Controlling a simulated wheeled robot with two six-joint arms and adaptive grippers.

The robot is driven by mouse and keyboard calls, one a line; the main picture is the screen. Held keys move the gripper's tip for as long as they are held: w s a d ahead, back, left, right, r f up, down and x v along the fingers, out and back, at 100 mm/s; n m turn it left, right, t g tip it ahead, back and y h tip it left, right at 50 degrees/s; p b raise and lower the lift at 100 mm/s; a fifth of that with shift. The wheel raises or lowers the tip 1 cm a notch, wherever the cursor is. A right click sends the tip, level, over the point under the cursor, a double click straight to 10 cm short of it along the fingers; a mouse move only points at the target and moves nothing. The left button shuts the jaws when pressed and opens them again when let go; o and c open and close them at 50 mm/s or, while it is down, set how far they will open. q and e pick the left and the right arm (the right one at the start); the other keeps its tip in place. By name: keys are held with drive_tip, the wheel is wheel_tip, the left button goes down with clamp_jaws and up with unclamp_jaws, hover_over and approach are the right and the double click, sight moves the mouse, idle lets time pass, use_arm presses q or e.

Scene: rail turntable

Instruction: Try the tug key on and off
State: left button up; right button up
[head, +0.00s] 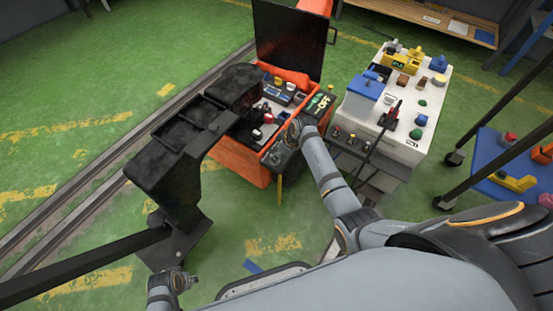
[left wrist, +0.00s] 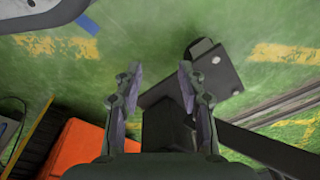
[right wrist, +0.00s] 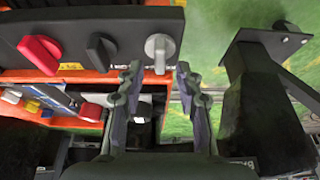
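In the right wrist view a dark panel (right wrist: 90,22) carries a red knob (right wrist: 40,52), a black knob (right wrist: 101,50) and a pale grey key-like knob (right wrist: 160,48). I cannot tell for sure which is the tug key; the grey one looks most like a key. My right gripper (right wrist: 158,72) is open and empty, with the grey knob just ahead between its fingertips, apparently not touched. In the head view the right hand is at the orange tug console (head: 251,170) and hides these knobs. My left gripper (left wrist: 158,75) is open and empty above the green floor.
A black seat and post (head: 170,165) stand left of the console. A white cabinet (head: 402,150) with several coloured parts stands right of it. A blue-topped cart (head: 490,185) is at far right. Rails (head: 100,180) run along the left.

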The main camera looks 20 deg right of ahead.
drive_tip(key=shift+b+x, duration=0.4)
drive_tip(key=shift+x, duration=1.05)
use_arm(q)
drive_tip(key=r, duration=0.2)
drive_tip(key=w+d+r, duration=0.1)
drive_tip(key=shift+w+r, duration=0.1)
drive_tip(key=shift+r, duration=0.2)
use_arm(e)
clamp_jaws()
